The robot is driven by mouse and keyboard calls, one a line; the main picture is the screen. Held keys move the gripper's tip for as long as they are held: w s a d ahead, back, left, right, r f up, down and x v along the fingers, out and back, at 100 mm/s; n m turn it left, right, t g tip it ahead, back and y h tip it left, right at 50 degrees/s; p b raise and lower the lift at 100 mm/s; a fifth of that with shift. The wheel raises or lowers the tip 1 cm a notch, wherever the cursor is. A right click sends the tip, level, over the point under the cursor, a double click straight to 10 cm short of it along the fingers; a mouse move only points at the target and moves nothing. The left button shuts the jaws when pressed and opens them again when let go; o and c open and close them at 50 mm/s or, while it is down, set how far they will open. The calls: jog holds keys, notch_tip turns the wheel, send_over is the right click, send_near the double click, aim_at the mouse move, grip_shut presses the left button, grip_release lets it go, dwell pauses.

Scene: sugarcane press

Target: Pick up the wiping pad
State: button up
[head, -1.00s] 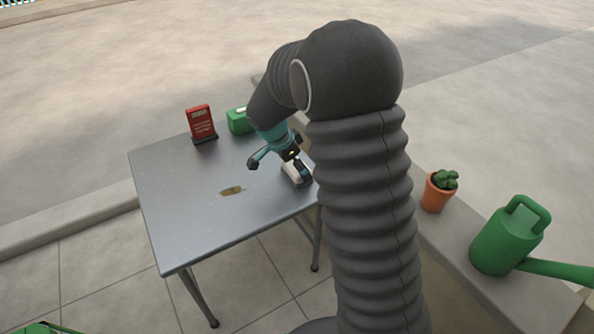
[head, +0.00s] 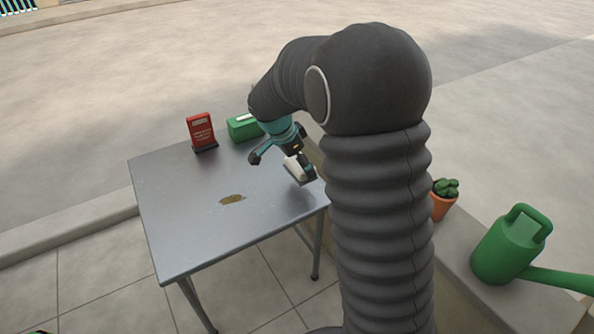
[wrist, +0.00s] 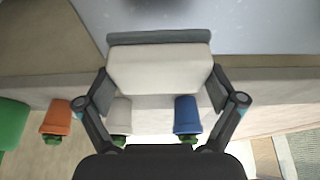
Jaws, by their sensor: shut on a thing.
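The wiping pad (head: 296,173) is a pale block with a dark grey layer along one side. In the wrist view the pad (wrist: 160,72) sits between the two fingers of my gripper (wrist: 160,95), which are shut on its ends. In the head view my gripper (head: 290,162) holds the pad slightly tilted, above the right part of the grey table (head: 180,240). The gap under the pad is small. A brown-yellow stain (head: 232,199) lies on the middle of the tabletop.
A red sign (head: 200,130) and a green box (head: 243,128) stand at the table's back edge. On the ledge to the right are a potted cactus (head: 443,203) and a green watering can (head: 508,245). The table's left and front are clear.

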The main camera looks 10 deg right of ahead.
jog(key=s+d+r, duration=0.6)
jog(key=s+d, duration=0.1)
jog(key=d, duration=0.1)
jog(key=shift+s+r, duration=0.15)
jog(key=shift+a, duration=0.1)
jog(key=o, duration=0.6)
jog(key=shift+c, duration=0.2)
jog(key=c, duration=0.4)
jog(key=shift+c, duration=0.2)
